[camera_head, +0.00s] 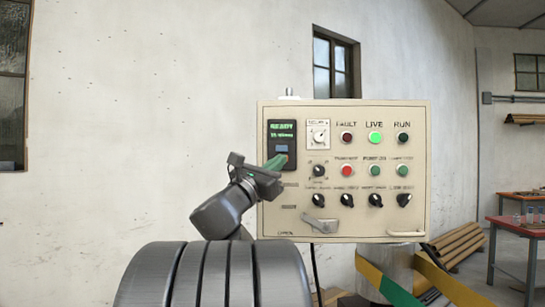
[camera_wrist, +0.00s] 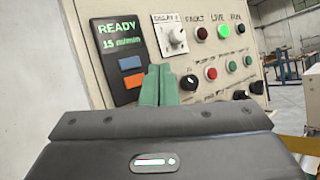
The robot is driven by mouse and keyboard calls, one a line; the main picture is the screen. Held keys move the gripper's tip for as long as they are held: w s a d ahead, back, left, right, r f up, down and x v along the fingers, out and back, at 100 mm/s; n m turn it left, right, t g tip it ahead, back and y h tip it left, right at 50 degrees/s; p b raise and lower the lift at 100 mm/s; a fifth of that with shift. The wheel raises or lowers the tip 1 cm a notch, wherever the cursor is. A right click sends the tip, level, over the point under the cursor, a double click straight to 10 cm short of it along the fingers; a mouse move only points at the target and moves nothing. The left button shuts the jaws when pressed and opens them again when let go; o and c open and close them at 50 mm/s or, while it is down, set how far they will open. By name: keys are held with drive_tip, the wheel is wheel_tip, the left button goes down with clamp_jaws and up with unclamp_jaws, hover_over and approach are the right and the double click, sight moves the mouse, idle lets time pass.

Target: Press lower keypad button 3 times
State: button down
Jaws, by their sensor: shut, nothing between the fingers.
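The dark keypad (camera_head: 282,138) is on the left of the control panel. Its screen reads READY in green. In the wrist view the keypad (camera_wrist: 117,72) has a blue upper button (camera_wrist: 130,63) and an orange lower button (camera_wrist: 133,81). My gripper (camera_wrist: 158,72) has its green fingers shut together with nothing between them. In the wrist view the tips appear just right of the lower button. In the head view my gripper (camera_head: 277,162) covers the keypad's lower part, hiding the lower button. Whether the tips touch the panel cannot be told.
The cream control panel (camera_head: 390,220) carries several knobs and lamps right of the keypad. The LIVE lamp (camera_head: 375,138) is lit green. A selector knob (camera_head: 319,137) is close to the keypad. A lever handle (camera_head: 320,224) sticks out low on the panel.

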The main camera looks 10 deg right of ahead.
drive_tip(key=shift+w+d+p, duration=0.2)
drive_tip(key=shift+w+d, duration=0.05)
drive_tip(key=shift+w, duration=0.95)
drive_tip(key=shift+w+d+p, duration=0.2)
drive_tip(key=shift+w+d, duration=0.05)
drive_tip(key=shift+w, duration=0.95)
drive_tip(key=shift+w+d, duration=0.1)
drive_tip(key=shift+w, duration=0.3)
drive_tip(key=shift+w, duration=0.4)
idle(0.7)
drive_tip(key=shift+s, duration=0.15)
drive_tip(key=shift+s+b, duration=0.5)
drive_tip(key=shift+s, duration=0.15)
drive_tip(key=shift+s+a+b, duration=0.2)
drive_tip(key=shift+s+b, duration=0.15)
drive_tip(key=shift+s, duration=0.45)
drive_tip(key=shift+s+a+b, duration=0.2)
drive_tip(key=shift+s+b, duration=0.1)
drive_tip(key=shift+s, duration=0.55)
drive_tip(key=shift+s+a+b, duration=0.2)
drive_tip(key=shift+s+b, duration=0.15)
drive_tip(key=shift+s, duration=0.45)
